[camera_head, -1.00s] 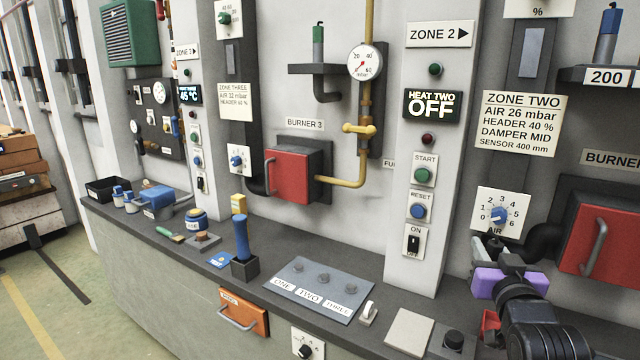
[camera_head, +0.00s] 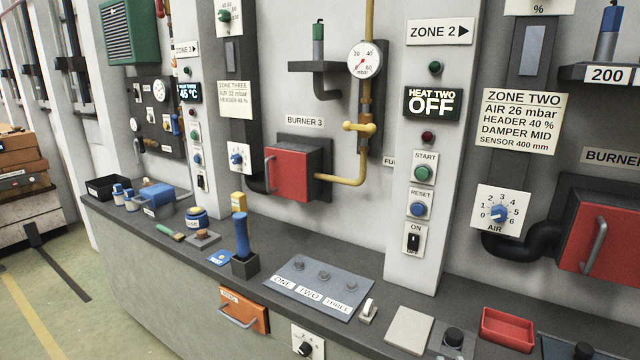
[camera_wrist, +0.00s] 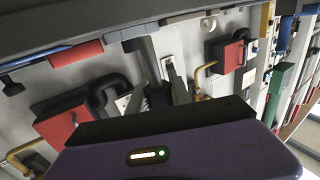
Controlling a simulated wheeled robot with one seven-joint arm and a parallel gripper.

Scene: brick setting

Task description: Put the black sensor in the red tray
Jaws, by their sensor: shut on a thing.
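The red tray (camera_head: 508,328) sits on the dark counter at the lower right of the head view, and its visible inside is empty. In the wrist view, a red shape along the counter edge (camera_wrist: 75,52) looks like the same tray. My gripper (camera_wrist: 157,90) shows only in the wrist view, with its purple body at the bottom and two grey fingers pointing up the picture. It is shut on a dark piece (camera_wrist: 157,98) between the fingers, which I take for the black sensor. Its shape is mostly hidden and dim. It is apart from the tray.
A pale plate (camera_head: 409,331) and a black knob (camera_head: 453,338) lie left of the tray. The red burner door (camera_head: 600,243) and black pipe (camera_head: 520,245) are on the wall behind. A grey panel (camera_head: 318,288) and blue-handled tool (camera_head: 242,240) stand further left.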

